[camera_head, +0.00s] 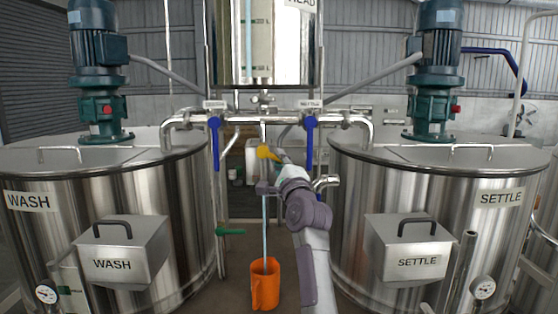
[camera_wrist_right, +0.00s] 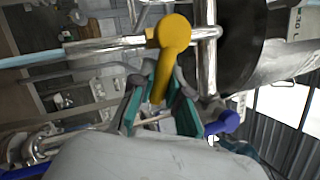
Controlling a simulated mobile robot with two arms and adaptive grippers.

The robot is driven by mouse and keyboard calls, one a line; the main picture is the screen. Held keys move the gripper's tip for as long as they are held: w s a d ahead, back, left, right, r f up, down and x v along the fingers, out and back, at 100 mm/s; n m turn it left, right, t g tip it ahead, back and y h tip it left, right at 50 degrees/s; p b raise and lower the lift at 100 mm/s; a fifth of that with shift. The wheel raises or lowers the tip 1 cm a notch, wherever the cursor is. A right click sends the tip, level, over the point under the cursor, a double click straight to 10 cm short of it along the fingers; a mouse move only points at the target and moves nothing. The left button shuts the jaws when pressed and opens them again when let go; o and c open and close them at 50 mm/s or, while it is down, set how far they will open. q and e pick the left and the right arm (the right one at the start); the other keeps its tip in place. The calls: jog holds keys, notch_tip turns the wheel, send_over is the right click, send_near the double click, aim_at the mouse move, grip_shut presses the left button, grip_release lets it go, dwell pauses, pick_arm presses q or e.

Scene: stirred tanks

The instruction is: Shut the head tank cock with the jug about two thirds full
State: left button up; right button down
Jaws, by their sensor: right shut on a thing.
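The head tank (camera_head: 297,55) hangs at the top middle. Below it is a cock with a yellow lever (camera_head: 268,152), also large in the right wrist view (camera_wrist_right: 172,40). My right gripper (camera_head: 279,160) is shut on this lever. In the right wrist view its fingers (camera_wrist_right: 165,88) lie on both sides of the lever. A pale blue stream (camera_head: 265,225) falls from the spout into the orange jug (camera_head: 265,288), which stands upright on the floor. The level inside the jug cannot be made out. My left gripper is not in view.
The wash tank (camera_head: 185,215) stands left and the settle tank (camera_head: 350,210) right, each with a motor on top. Two blue levers (camera_head: 214,140) (camera_head: 309,140) hang from the pipes beside the cock. A green handle (camera_head: 230,232) sticks out left of the stream.

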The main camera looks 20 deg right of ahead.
jog(key=shift+r, duration=0.15)
jog(key=shift+d+r+n+y+p, duration=0.15)
jog(key=shift+r+n+y+p, duration=0.25)
jog(key=shift+n, duration=0.4)
jog(key=n+p, duration=0.1)
jog(key=r+n+g+y, duration=0.1)
jog(key=shift+d+n+p, duration=0.1)
jog(key=shift+n+p, duration=0.3)
jog(key=shift+s+n+g+p, duration=0.1)
jog(key=shift+n+g+p, duration=0.35)
jog(key=shift+n, duration=0.45)
jog(key=c, duration=1.1)
grip_release()
jog(key=shift+c, duration=0.2)
jog(key=shift+f, duration=0.1)
